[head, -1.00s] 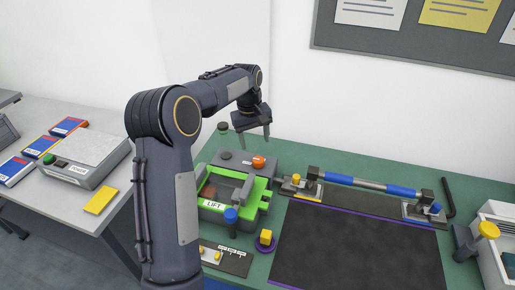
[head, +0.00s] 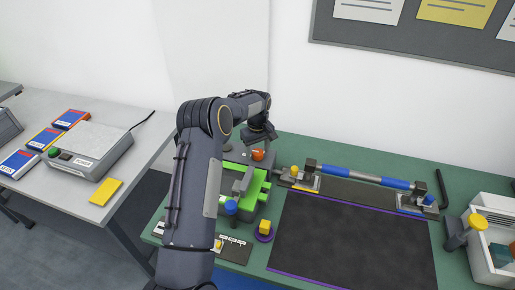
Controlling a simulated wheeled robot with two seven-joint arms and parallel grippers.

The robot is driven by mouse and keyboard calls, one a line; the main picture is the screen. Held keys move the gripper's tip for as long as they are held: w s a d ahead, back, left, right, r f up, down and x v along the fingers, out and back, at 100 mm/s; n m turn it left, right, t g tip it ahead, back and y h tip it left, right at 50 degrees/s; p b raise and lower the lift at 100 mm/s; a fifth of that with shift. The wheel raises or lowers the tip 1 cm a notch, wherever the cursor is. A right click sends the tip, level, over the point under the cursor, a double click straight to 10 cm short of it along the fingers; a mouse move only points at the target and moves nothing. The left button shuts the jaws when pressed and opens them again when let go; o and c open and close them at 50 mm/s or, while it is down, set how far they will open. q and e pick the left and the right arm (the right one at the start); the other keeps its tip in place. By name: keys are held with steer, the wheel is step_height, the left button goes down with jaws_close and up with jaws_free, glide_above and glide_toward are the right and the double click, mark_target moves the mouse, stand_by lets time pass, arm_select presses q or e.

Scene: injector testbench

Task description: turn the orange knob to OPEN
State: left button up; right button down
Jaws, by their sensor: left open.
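The orange knob (head: 257,155) sits on the dark top at the back of the green-framed fixture (head: 262,188), and its front shows below my gripper. My left gripper (head: 259,145) is open, pointing down directly over or just behind the knob. Its fingertips are small and partly hidden, so I cannot tell whether they touch the knob. Any OPEN marking is too small to read. My left forearm covers the left part of the fixture. My right gripper is out of view.
A blue-ended bar (head: 350,174) rests on two clamps, behind a dark mat (head: 350,240). A white bin (head: 490,250) is at the right edge. A grey side table (head: 125,150) holds a scale and boxes.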

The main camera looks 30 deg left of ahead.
arm_select(q)
steer(key=c, duration=1)
steer(key=shift+o, duration=0.2)
